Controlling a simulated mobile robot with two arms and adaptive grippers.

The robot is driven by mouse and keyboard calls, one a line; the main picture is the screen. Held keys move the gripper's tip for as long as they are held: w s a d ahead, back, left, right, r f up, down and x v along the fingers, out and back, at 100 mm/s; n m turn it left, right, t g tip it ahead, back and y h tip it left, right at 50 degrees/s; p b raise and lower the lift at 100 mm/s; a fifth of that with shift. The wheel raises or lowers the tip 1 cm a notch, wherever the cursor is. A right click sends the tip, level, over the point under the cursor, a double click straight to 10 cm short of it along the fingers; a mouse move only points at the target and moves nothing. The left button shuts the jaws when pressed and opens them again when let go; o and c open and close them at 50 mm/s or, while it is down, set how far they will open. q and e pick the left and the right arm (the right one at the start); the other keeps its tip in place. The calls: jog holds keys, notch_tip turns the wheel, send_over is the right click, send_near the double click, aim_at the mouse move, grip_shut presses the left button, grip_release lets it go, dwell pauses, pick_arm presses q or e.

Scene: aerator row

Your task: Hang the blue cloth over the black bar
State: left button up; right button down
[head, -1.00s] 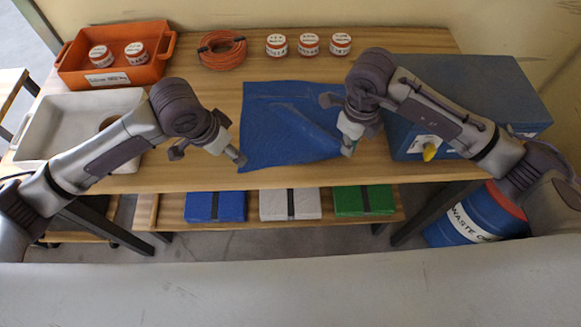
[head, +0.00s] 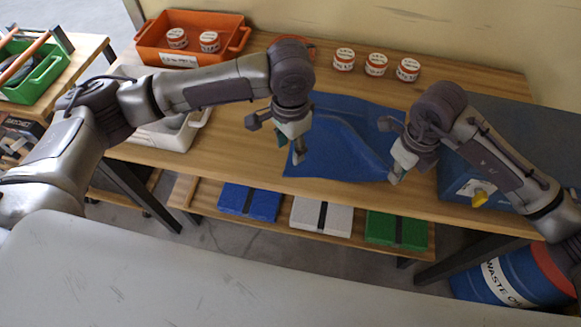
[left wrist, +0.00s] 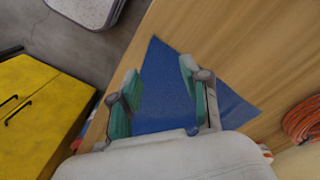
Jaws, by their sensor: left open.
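The blue cloth (head: 345,140) lies spread on the wooden bench, with a few folds or ridges in it. In the head view my left gripper (head: 299,158) is over the cloth's left front part, pointing down. In the left wrist view the cloth (left wrist: 163,108) shows between and beyond the green-padded fingers of the left gripper (left wrist: 160,68), which are apart. My right gripper (head: 394,178) is at the cloth's right front corner; its fingers are too small and overlapped to tell open from shut. I cannot make out the black bar in these views.
An orange bin (head: 190,38) and several labelled jars (head: 376,64) stand at the back. A blue box (head: 462,180) is right of the cloth. A pale tray (head: 165,132) is left. Blue, white and green packs lie on the lower shelf. A waste oil drum (head: 515,277) stands below right.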

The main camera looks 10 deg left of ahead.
aim_at(290, 170)
pick_arm(q)
notch_tip(290, 170, down, 7)
jog(key=shift+f, duration=0.15)
jog(key=shift+f, duration=0.15)
jog(key=shift+c, duration=0.3)
dwell(0.3)
jog(key=shift+f, duration=0.1)
grip_shut()
dwell(0.4)
jog(key=shift+r, duration=2.6)
